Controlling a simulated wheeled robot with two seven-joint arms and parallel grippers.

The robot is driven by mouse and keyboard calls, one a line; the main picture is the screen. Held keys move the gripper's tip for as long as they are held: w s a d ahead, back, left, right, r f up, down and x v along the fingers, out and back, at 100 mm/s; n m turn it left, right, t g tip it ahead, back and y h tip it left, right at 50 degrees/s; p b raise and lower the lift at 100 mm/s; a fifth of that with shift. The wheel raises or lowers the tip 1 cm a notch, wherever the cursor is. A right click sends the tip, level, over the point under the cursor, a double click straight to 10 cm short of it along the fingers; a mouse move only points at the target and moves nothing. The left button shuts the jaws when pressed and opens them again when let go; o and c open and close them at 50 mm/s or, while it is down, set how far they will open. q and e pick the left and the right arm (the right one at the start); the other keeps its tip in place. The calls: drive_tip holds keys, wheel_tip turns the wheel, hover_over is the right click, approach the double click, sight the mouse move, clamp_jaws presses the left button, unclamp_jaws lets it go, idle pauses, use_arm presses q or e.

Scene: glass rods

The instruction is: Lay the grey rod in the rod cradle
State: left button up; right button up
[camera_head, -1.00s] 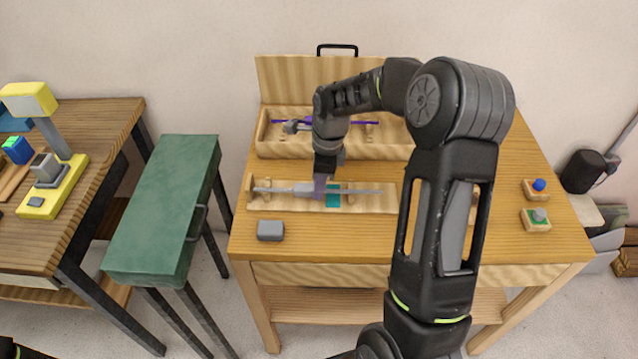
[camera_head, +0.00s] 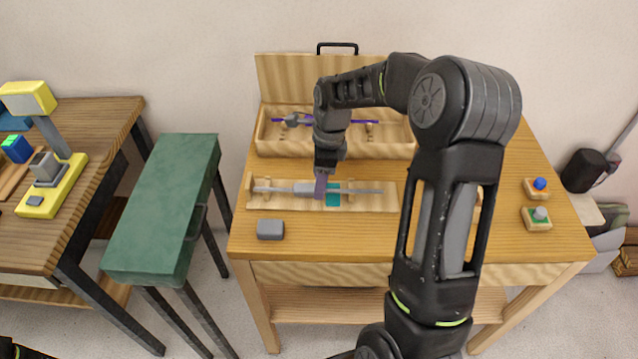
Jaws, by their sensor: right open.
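The grey rod (camera_head: 365,191) lies level, left to right, along the wooden rod cradle (camera_head: 380,204) near the front of the table. It rests across the cradle's upright supports, with a thicker light-grey part left of its middle. A teal patch (camera_head: 333,200) shows on the cradle. My right gripper (camera_head: 320,188) is open and points down at the middle of the rod. Its purplish fingers overlap the rod in the picture; I cannot tell whether they touch it. My left gripper is not in view.
A wooden box (camera_head: 385,150) behind the cradle holds a purple rod (camera_head: 365,122). A grey block (camera_head: 270,229) sits at the front left. A green bench (camera_head: 165,205) stands to the left.

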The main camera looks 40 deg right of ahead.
drive_tip(key=r, duration=0.6)
drive_tip(key=shift+s+d+r+b, duration=0.1)
drive_tip(key=shift+s+d+b, duration=0.2)
drive_tip(key=shift+b, duration=0.1)
drive_tip(key=shift+w, duration=0.1)
